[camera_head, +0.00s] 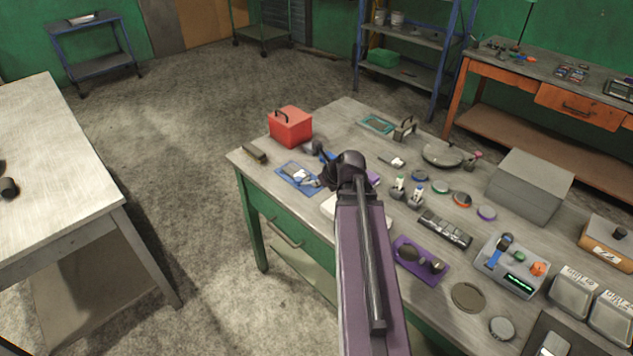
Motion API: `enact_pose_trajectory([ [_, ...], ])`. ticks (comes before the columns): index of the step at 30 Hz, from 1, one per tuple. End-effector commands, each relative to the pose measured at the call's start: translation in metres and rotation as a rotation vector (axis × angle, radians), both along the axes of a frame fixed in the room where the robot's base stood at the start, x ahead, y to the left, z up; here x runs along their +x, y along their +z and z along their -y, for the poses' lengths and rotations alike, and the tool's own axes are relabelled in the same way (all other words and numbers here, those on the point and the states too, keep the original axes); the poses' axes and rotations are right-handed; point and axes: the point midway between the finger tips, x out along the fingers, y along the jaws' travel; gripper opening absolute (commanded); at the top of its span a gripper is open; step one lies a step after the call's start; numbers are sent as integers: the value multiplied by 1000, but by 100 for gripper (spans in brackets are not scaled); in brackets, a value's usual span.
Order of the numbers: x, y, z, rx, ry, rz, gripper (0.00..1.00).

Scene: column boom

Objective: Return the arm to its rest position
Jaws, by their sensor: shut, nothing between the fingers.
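My purple arm link (366,270) rises from the bottom edge over the workbench and ends in a black joint (349,165) above the bench's middle left. No object shows as held.
The green workbench (350,112) is crowded. A red box (290,127) stands at its far left corner, a grey box (528,187) at right, a control box (510,265) nearer. A grey table (60,180) stands left, with clear floor (200,130) between.

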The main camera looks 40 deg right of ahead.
Motion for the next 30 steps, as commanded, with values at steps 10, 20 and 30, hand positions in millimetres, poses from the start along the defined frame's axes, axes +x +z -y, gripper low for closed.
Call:
enact_pose_trajectory([
  [10, 1, 0, 0, -1, 1, 0, 0],
  [20, 2, -2, -10, -40, 67, -11, 0],
  [30, 8, -14, -66, -283, 492, -72, 0],
])
